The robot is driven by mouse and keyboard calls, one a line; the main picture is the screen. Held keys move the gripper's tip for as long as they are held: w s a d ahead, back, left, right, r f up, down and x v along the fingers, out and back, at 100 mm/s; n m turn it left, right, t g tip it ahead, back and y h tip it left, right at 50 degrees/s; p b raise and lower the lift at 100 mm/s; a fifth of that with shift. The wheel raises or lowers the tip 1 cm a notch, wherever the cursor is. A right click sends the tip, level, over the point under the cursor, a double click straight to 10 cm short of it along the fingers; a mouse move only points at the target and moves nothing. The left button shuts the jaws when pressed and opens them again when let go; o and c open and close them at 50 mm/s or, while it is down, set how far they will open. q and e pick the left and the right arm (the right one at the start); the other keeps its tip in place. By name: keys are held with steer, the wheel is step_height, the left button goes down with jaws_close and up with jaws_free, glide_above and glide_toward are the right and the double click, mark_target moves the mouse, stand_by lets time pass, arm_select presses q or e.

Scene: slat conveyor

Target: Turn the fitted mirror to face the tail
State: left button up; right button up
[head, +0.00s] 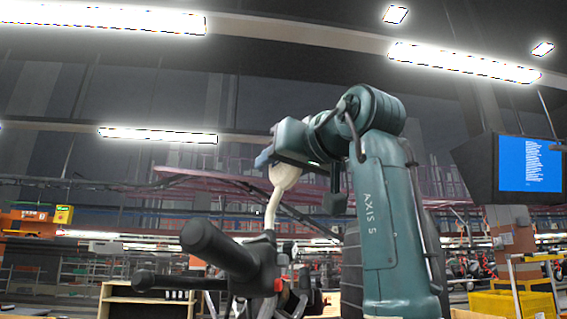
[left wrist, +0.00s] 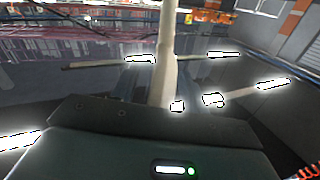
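The fitted mirror shows in the head view as a cream rounded head (head: 284,175) on a curved cream stem. The stem rises from the dark handlebar (head: 222,248) of a vehicle. My left gripper (head: 266,159), at the end of the teal arm, is right at the mirror head, over its upper part. In the left wrist view the cream stem (left wrist: 169,50) runs down to the gripper's front edge, in line with the gripper. The mirror's glass cannot be made out. The fingers are mostly hidden, so their grip on the mirror is unclear. My right gripper is not in view.
A black grip sticks out toward me at the left of the handlebar. A wooden shelf unit (head: 146,301) stands behind. A blue-lit screen (head: 530,164) hangs at the right above yellow crates (head: 510,303). The air left of the mirror is clear.

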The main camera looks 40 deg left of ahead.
arm_select(q)
jaws_close()
steer(key=shift+s+a+m+t+h+b, duration=0.1)
steer(key=shift+s+m+t+h+b, duration=0.2)
steer(key=shift+t, duration=0.35)
steer(key=shift+s+a+m+t+h+b, duration=0.1)
steer(key=shift+m+t+h, duration=0.25)
steer(key=shift+t, duration=0.3)
steer(key=shift+s+a+m+t, duration=0.15)
steer(key=shift+m+t, duration=0.1)
steer(key=shift+t, duration=0.15)
steer(key=shift+s+a+m+t+h, duration=0.15)
steer(key=shift+m+t+h, duration=0.35)
steer(key=shift+t+h, duration=0.25)
steer(key=shift+b, duration=0.3)
steer(key=shift+s+a+m+t+h, duration=0.2)
steer(key=shift+m+t+h, duration=0.15)
steer(key=shift+t+h, duration=0.15)
steer(key=shift+s+a+m+t+h, duration=0.1)
steer(key=shift+a+m+t+h, duration=0.05)
steer(key=shift+m+t+h, duration=0.35)
